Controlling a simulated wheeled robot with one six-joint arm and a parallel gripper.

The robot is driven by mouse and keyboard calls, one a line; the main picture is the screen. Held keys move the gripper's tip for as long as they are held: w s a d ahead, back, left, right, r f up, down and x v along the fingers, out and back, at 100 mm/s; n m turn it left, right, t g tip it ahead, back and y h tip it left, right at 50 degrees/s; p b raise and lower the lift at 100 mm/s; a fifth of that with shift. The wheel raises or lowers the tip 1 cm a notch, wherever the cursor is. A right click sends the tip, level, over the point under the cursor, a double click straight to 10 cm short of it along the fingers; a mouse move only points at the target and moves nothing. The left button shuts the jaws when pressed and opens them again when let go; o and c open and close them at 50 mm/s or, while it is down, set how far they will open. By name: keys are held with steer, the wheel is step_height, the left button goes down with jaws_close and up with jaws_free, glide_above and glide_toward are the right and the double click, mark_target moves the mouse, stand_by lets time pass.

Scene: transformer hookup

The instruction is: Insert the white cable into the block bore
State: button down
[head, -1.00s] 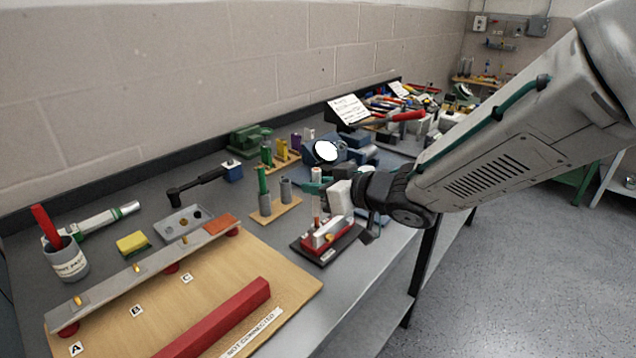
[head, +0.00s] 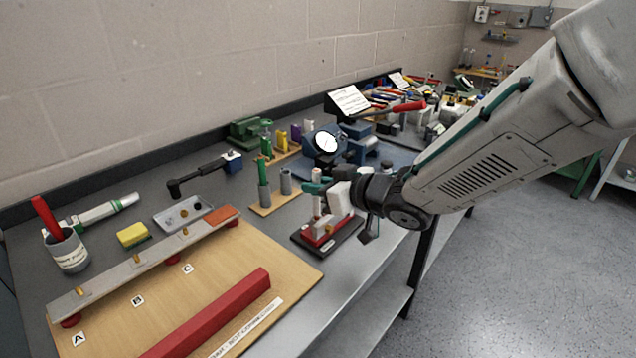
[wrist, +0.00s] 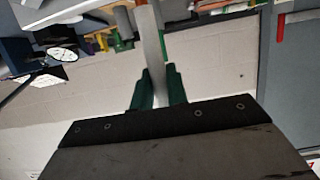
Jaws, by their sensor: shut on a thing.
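My gripper (head: 316,187), with green fingertips, is shut on the white cable (head: 317,206). The cable is a pale upright rod, and its top pokes up above the fingers. In the wrist view the cable (wrist: 152,45) runs up from between the green fingertips (wrist: 158,88). The block (head: 325,234) is a red and white fixture on a black base at the bench's front edge. The cable's lower end is right over or at this block. I cannot tell whether it is inside the bore, as the bore does not show.
A wooden stand (head: 276,203) with a green post and a grey post is just left of my gripper. A blue device with a white dial (head: 327,142) stands behind. A long board (head: 150,315) with a red bar lies at front left.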

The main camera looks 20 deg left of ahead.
mark_target(319, 171)
steer(key=shift+f, duration=0.4)
steer(key=c, duration=1.3)
jaws_free()
steer(key=shift+r, duration=2.55)
steer(key=shift+d, duration=0.1)
steer(key=v, duration=0.7)
steer(key=shift+s+d, duration=0.2)
steer(key=shift+d, duration=0.05)
steer(key=shift+r, duration=0.15)
